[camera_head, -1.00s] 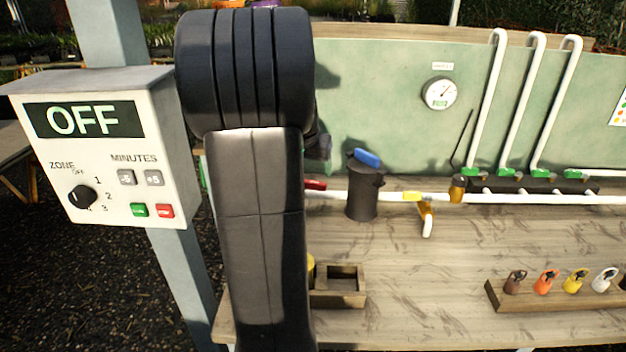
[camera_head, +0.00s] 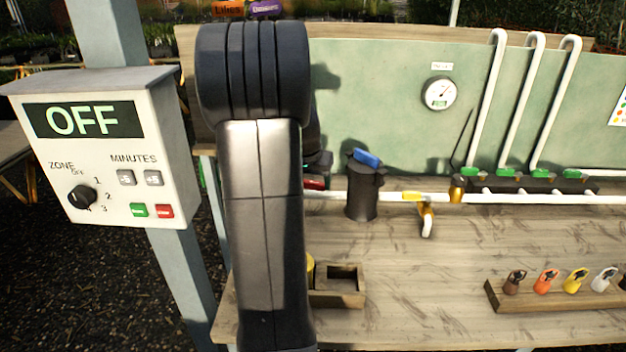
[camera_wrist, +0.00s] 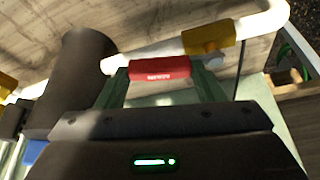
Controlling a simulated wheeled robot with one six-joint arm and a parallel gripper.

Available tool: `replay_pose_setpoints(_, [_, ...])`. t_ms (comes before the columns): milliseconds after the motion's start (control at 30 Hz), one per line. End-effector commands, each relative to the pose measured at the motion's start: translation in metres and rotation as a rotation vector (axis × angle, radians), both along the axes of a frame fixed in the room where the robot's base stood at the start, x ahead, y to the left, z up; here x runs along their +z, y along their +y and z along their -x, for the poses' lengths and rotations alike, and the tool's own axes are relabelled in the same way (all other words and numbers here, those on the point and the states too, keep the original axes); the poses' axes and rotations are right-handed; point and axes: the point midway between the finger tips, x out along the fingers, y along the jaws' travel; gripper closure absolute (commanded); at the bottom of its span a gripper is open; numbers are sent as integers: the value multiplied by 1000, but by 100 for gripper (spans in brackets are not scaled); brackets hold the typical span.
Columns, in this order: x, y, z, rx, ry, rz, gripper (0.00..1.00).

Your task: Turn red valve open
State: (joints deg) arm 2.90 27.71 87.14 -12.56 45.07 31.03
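The red valve handle (camera_head: 314,183) shows just right of my arm in the head view, on the white pipe at the back of the bench. In the wrist view the red handle (camera_wrist: 160,70) is near the middle, with pale lettering on it. My gripper (camera_wrist: 160,85) has its two greenish fingers apart, one toward each end of the handle. I see no clear grip on it, and whether the fingertips touch it I cannot tell. In the head view my arm hides most of the gripper.
A dark canister with a blue top (camera_head: 364,185) stands close right of the red handle. The control box (camera_head: 110,145) reads OFF at left. A wooden box (camera_head: 352,298) sits near the bench front.

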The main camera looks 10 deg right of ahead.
Motion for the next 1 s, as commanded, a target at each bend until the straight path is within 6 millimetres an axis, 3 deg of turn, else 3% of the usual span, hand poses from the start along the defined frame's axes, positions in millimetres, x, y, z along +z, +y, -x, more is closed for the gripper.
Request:
replay_pose_setpoints(600, [1, -7, -14, 259, 2, -1, 79])
replay_pose_setpoints(1000, [0, -7, -16, 283, 1, 1, 79])
